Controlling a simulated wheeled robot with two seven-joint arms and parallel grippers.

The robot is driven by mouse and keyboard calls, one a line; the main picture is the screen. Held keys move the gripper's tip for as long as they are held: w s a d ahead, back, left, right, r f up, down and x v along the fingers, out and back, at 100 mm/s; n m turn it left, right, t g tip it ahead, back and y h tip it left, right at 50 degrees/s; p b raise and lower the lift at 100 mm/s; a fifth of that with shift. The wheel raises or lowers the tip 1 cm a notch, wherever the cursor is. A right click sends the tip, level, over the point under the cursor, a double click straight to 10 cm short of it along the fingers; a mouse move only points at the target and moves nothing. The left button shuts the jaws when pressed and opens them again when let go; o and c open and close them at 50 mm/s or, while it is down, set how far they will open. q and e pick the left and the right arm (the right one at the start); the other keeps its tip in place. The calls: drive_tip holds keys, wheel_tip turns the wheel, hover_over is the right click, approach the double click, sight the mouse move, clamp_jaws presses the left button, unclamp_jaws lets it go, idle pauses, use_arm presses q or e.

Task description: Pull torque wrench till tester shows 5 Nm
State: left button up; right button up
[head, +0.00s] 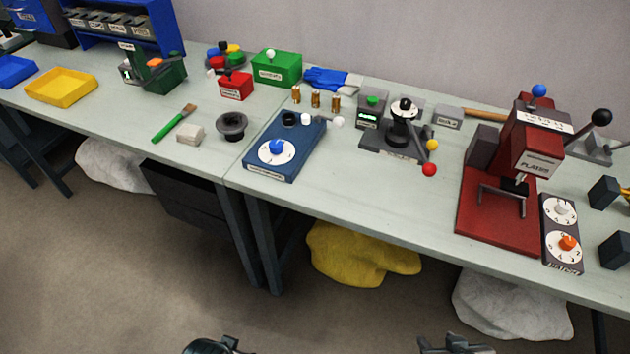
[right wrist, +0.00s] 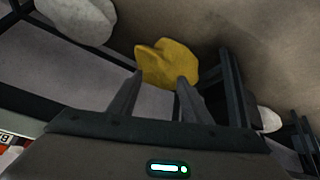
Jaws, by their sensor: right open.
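A dark grey device (head: 392,140) stands near the middle of the right-hand table. Beside its black-topped post is a grey box (head: 371,112) with a small green-lit display, which looks like the tester; its reading is too small to make out. A lever (head: 423,150) with a yellow ball and a red ball at its end angles toward the front; it may be the torque wrench. My right gripper (head: 448,344) is at the bottom edge, well short of the table; its fingers stand apart and empty in the right wrist view (right wrist: 161,80). My left gripper (head: 210,345) is mostly cut off.
A blue dial unit (head: 262,173) stands left of the device and a red press (head: 482,215) stands to its right. Below the table are a yellow sack (head: 360,255) and white sacks (head: 512,303). The table front before the device is clear.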

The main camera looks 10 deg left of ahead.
drive_tip(key=w+d+r+t, duration=0.2)
drive_tip(key=w+r+t, duration=0.1)
drive_tip(key=w+r, duration=0.35)
use_arm(q)
drive_tip(key=s+a+f+g, duration=0.1)
drive_tip(key=s+f, duration=0.3)
drive_tip(key=f, duration=0.7)
drive_tip(key=s+f, duration=0.4)
drive_tip(key=f, duration=0.7)
use_arm(e)
drive_tip(key=n+t+y, duration=0.4)
drive_tip(key=t+y, duration=0.1)
drive_tip(key=t, duration=0.3)
approach(433, 175)
drive_tip(key=v, duration=0.6)
use_arm(q)
drive_tip(key=s+a+f+g, duration=0.1)
drive_tip(key=s+a+f, duration=0.1)
drive_tip(key=s+f, duration=0.7)
drive_tip(key=s, duration=0.4)
drive_tip(key=shift+s+a+f, duration=0.35)
drive_tip(key=shift+a, duration=0.05)
use_arm(e)
drive_tip(key=shift+w+r, duration=0.1)
drive_tip(key=shift+w, duration=0.05)
use_arm(q)
drive_tip(key=shift+r+p, duration=0.1)
drive_tip(key=shift+p, duration=0.2)
use_arm(e)
drive_tip(key=shift+w, duration=0.15)
